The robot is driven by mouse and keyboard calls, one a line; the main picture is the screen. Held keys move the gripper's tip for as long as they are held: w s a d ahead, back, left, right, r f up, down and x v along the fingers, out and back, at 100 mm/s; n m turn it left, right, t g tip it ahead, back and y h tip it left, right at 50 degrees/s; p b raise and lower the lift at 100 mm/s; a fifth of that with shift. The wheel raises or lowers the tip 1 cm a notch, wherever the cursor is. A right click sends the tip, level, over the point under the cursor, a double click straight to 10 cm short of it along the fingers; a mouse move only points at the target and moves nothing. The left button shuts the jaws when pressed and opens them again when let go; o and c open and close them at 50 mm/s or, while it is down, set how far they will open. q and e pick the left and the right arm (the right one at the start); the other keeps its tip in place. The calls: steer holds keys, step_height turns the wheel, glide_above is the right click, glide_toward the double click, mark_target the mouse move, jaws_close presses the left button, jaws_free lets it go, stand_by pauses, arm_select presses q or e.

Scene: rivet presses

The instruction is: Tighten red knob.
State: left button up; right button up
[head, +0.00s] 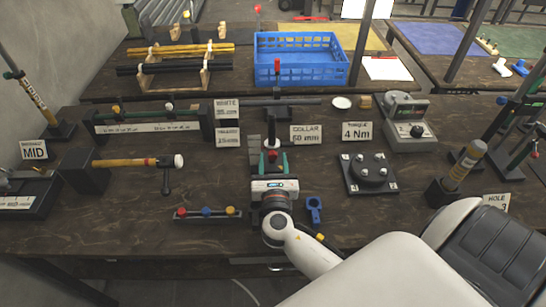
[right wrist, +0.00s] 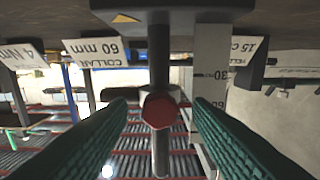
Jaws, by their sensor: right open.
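A red faceted knob (right wrist: 160,110) sits on a dark rod in the right wrist view, beside a pale ruler scale (right wrist: 209,75). My right gripper (head: 271,160) reaches over the table from the front, pointing at the stand. In the right wrist view my right gripper (right wrist: 160,104) is open, with one green ribbed finger on each side of the knob and a gap on both sides. My left gripper is not in view.
Signs for the collar (head: 306,135) and torque (head: 357,132) stand right of the gripper. A black round fixture (head: 370,172) and a blue clamp-like part (head: 314,210) lie to the right. A rail with coloured knobs (head: 207,213) and a hammer (head: 140,162) are left. A blue crate (head: 300,58) stands behind.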

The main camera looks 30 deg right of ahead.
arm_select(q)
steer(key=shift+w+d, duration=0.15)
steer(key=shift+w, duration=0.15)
arm_select(e)
steer(key=shift+w+d, duration=0.3)
steer(key=shift+w, duration=0.15)
steer(key=c, duration=1)
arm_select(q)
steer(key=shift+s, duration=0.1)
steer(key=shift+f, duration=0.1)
arm_select(e)
steer(key=shift+m, duration=0.3)
steer(key=m+b, duration=0.2)
steer(key=m, duration=0.1)
steer(key=shift+f, duration=0.1)
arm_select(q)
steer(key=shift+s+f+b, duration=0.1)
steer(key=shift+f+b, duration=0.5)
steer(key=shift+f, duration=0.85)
arm_select(e)
steer(key=shift+m, duration=1.6)
